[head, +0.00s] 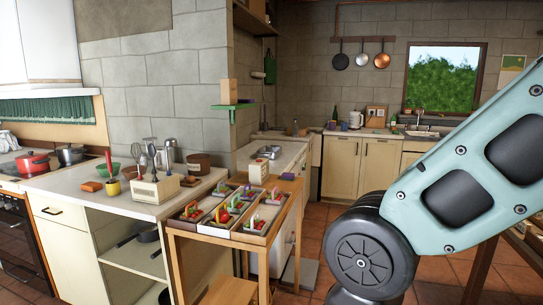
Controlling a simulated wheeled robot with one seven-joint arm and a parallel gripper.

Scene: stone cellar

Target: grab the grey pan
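Three pans hang from a wall rail at the back: a dark one (341,61), a silver-grey pan (362,60) in the middle, and a copper one (381,61). The grey pan hangs upright, far from me, with nothing in front of it. Another dark grey pan (147,235) lies on the open shelf under the left counter, partly in shadow. A grey pot (70,155) stands on the stove. I cannot tell which of these the task means. My arm fills the right side; my gripper is out of view.
A wooden stand (231,238) with trays of colourful items is ahead, left of centre. The left counter (134,187) holds a utensil box and bowls.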

